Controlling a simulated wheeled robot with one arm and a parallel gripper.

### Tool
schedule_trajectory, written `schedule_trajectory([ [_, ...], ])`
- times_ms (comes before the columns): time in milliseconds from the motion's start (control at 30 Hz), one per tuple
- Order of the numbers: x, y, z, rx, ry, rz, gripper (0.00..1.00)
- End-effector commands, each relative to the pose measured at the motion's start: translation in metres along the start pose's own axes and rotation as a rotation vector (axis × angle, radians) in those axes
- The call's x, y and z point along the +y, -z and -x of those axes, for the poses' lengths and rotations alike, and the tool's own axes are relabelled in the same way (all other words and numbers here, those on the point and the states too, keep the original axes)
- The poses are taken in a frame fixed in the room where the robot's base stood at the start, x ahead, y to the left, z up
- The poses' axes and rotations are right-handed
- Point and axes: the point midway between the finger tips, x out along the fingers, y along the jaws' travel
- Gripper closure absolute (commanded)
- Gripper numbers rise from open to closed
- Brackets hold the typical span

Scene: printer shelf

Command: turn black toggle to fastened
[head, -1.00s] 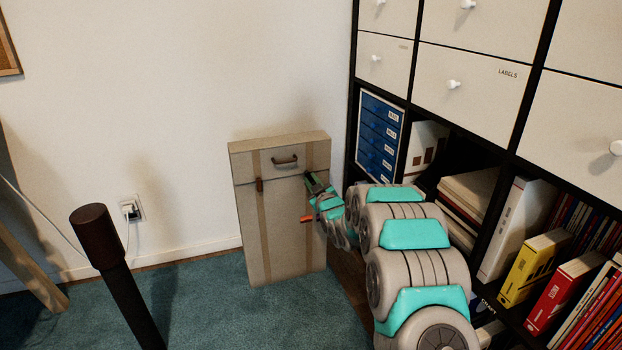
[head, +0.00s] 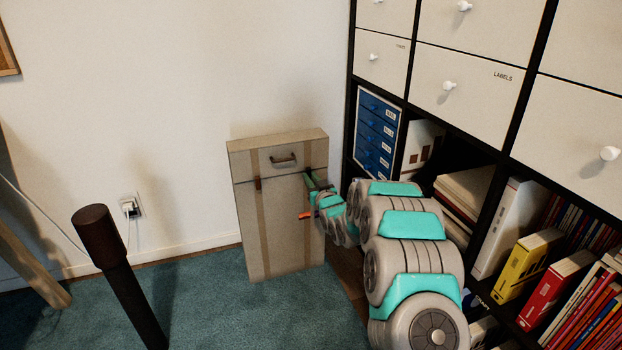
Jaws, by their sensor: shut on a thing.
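A beige upright case (head: 280,225) with two tan straps stands against the wall, its lid seam near the top. A brown toggle (head: 257,184) sits on the left strap at the seam. My gripper (head: 309,175) is at the right strap, by the seam, with its fingers shut at the case front. The black toggle is mostly hidden at the fingertips, and only a small dark patch shows there. Its exact angle cannot be made out. A handle (head: 284,160) is on the lid between the straps.
A black shelf unit (head: 510,110) with drawers, binders and books stands close on the right, beside my arm. A dark post with a brown top (head: 94,226) stands at front left. Teal carpet (head: 230,315) is clear before the case.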

Motion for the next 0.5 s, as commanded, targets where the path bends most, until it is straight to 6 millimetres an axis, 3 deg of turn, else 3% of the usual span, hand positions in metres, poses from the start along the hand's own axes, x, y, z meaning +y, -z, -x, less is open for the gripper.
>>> schedule_trajectory([
  [300, 0.0001, -0.0019, 0.0004, -0.004, -0.001, -0.002, 1.00],
  [333, 0.0002, -0.0020, 0.0004, -0.004, -0.001, -0.002, 0.77],
  [500, 0.0002, -0.0013, 0.0002, -0.002, -0.001, -0.001, 0.58],
])
